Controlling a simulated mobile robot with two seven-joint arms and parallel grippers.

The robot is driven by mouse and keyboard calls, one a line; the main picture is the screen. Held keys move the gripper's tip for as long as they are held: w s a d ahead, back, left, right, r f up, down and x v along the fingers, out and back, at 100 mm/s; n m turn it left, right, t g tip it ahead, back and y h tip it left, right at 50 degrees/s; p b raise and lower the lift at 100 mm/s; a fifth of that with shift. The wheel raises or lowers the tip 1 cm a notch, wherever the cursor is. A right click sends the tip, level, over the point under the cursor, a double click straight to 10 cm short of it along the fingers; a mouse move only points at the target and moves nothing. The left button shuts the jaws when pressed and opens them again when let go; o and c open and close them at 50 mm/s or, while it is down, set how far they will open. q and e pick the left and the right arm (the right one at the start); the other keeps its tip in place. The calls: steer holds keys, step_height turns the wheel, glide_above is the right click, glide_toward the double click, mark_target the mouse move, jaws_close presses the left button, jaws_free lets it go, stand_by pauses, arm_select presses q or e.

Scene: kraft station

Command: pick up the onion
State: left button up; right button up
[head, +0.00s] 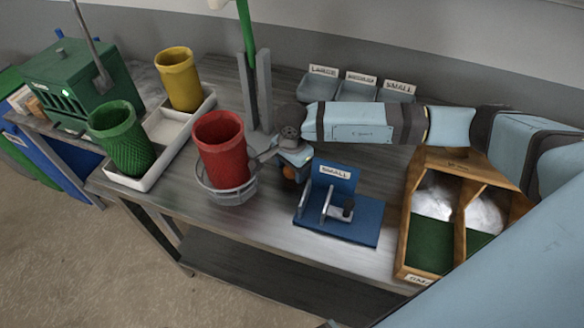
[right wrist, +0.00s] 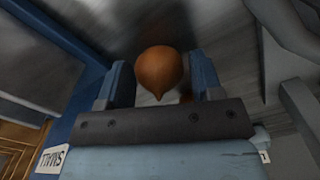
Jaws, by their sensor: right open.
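The onion (right wrist: 158,70) is round and orange-brown, with a pointed tip toward the camera. In the right wrist view it sits between the two blue fingers of my right gripper (right wrist: 160,88), with a gap visible on either side. In the head view only a small part of the onion (head: 290,173) shows under my right gripper (head: 296,164), whose wrist hides the rest. The right gripper is open and low over the table around the onion. My left gripper is not in view.
A blue fixture (head: 340,226) labelled SMALL stands just right of the onion. A red cup (head: 221,150) in a wire ring stands left. A wooden divided box (head: 402,235) is at right, and grey labelled bins (head: 357,92) are behind. Bare table (head: 262,215) lies in front.

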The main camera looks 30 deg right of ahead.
steer(key=c, duration=0.7)
steer(key=shift+r, duration=0.1)
step_height(320, 180, up, 20)
steer(key=shift+f+b, duration=0.1)
steer(key=shift+b, duration=1.05)
